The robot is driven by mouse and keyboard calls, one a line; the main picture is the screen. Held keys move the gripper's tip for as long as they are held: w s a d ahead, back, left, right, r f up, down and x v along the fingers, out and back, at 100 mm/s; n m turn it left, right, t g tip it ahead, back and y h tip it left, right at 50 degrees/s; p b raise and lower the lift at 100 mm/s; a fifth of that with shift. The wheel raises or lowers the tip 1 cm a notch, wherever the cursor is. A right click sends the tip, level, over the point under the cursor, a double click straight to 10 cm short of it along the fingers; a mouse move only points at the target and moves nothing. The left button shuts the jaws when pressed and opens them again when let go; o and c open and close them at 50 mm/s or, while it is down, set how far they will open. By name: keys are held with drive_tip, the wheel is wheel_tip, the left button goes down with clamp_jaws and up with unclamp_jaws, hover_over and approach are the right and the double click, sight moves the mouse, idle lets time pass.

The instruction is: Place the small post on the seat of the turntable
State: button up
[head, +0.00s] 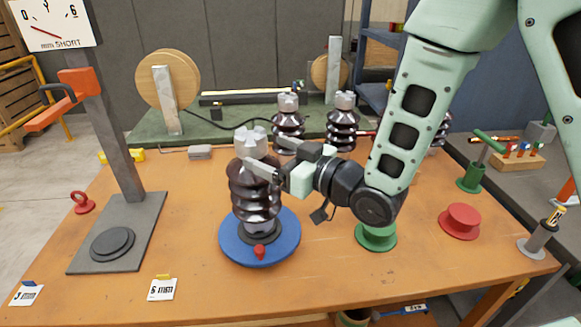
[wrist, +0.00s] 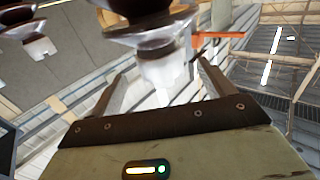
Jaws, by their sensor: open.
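A brown ribbed post (head: 255,190) with a grey metal cap stands upright on the dark seat (head: 260,237) of the blue turntable (head: 232,246). A red knob shows at the turntable's front. My gripper (head: 270,158) is open at the upper part of this post, coming from the right, just below the cap's top. In the wrist view, which is upside down, the pale cap (wrist: 165,75) lies between the two spread fingers, with visible gaps on both sides. Two similar brown posts, left (head: 288,122) and right (head: 342,125), stand farther back.
A grey stand with an orange arm (head: 130,165) is at the left. A green spool (head: 376,237) and a red spool (head: 459,221) lie to the right.

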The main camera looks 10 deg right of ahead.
drive_tip(key=p+v, duration=0.1)
drive_tip(key=v, duration=0.2)
drive_tip(key=shift+r, duration=0.15)
drive_tip(key=s+d+g+h, duration=0.2)
drive_tip(key=s+g+h, duration=0.2)
drive_tip(key=s, duration=0.4)
drive_tip(key=s+d+f+m+g+h, duration=0.1)
drive_tip(key=s+d+g+h, duration=0.2)
drive_tip(key=s, duration=0.5)
drive_tip(key=s+d+g+h, duration=0.2)
drive_tip(key=s+g+h, duration=0.3)
drive_tip(key=s, duration=0.3)
drive_tip(key=shift+s+d+f+g+p, duration=0.15)
drive_tip(key=shift+d+f+g+p, duration=0.15)
drive_tip(key=shift+f+p, duration=0.15)
